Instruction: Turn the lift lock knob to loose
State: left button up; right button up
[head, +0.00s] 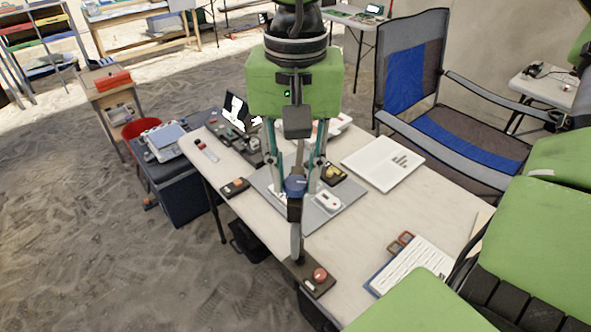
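A slim dark upright stand rises from a small base plate (303,284) at the table's near left edge. The plate carries a red round knob (320,275). A blue round knob (295,186) sits partway up the stand, and a dark block (297,121) is higher up. I cannot tell from any marking which knob is the lift lock. My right gripper (296,191) points down, its fingers apart on either side of the blue knob in the picture. The stand partly hides the gripper, and contact cannot be told. My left gripper is not in view.
On the table (350,225) lies a grey mat (322,216) with a white device (327,200) and a yellow-topped item (333,174). A white tray (383,163) and a lined sheet (412,267) lie to the right. A folding chair (440,110) stands behind.

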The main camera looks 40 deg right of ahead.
aim_at(296, 182)
jog(key=shift+o, duration=1.3)
jog(key=shift+r, duration=0.1)
notch_tip(296, 182, up, 12)
